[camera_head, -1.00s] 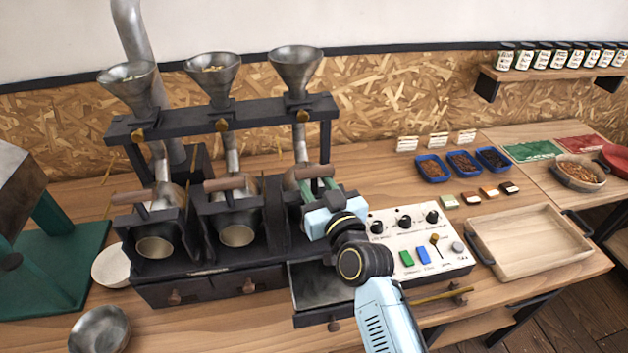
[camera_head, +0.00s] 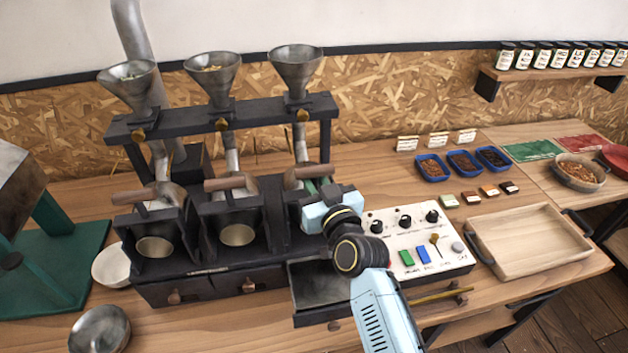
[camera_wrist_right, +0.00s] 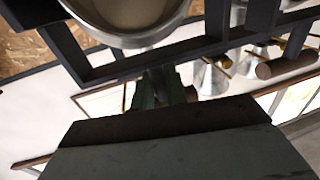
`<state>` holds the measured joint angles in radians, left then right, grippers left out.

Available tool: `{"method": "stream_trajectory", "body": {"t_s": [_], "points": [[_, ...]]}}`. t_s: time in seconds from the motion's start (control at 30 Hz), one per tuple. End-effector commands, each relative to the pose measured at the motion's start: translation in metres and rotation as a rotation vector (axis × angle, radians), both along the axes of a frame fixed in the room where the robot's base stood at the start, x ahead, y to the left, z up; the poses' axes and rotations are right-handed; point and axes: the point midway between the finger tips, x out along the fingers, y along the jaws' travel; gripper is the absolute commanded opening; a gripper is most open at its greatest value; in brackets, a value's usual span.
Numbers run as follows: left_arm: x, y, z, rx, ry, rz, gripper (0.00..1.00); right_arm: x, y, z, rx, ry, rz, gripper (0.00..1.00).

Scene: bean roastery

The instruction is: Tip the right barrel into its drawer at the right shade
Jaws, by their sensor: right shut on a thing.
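The right barrel (camera_head: 291,182) sits in the right bay of the dark roaster, mostly hidden by my right gripper (camera_head: 322,188). Its wooden handle (camera_head: 310,170) shows above the gripper. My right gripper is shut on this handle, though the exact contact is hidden. In the right wrist view, a round metal barrel rim (camera_wrist_right: 150,38) with a pale inside fills the top, above the green fingers (camera_wrist_right: 160,88). The right drawer (camera_head: 322,285) is pulled open below, with a dark grey inside and no beans visible. My left gripper is out of view.
A control panel (camera_head: 415,240) with knobs and coloured switches stands right of the barrel. Shade chips (camera_head: 470,198) and blue bean trays (camera_head: 463,162) lie beyond it. A wooden tray (camera_head: 530,237) is at right. The left and middle barrels (camera_head: 238,234) stand beside the right bay.

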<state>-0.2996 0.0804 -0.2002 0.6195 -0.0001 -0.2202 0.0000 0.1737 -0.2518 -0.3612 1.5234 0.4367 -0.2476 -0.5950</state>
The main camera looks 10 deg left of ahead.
Motion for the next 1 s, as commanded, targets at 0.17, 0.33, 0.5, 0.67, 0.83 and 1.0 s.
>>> {"method": "stream_trajectory", "body": {"t_s": [0.17, 0.33, 0.5, 0.67, 0.83, 1.0], "points": [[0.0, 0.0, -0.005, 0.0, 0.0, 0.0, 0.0, -0.003, -0.001, -0.001, 0.004, -0.016, 0.0, 0.0], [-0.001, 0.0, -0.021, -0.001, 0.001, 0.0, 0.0, -0.013, -0.005, -0.004, 0.022, -0.077, 0.001, 0.0], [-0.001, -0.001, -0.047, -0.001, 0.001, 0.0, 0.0, -0.031, -0.01, -0.007, 0.057, -0.185, 0.002, 0.0], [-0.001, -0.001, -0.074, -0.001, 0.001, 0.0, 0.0, -0.05, -0.016, -0.01, 0.096, -0.301, 0.003, 0.0], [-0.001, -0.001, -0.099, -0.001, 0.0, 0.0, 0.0, -0.068, -0.022, -0.013, 0.133, -0.414, 0.002, 0.0], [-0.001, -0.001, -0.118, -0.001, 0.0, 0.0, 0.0, -0.081, -0.026, -0.017, 0.162, -0.501, 0.002, 0.0]]}}
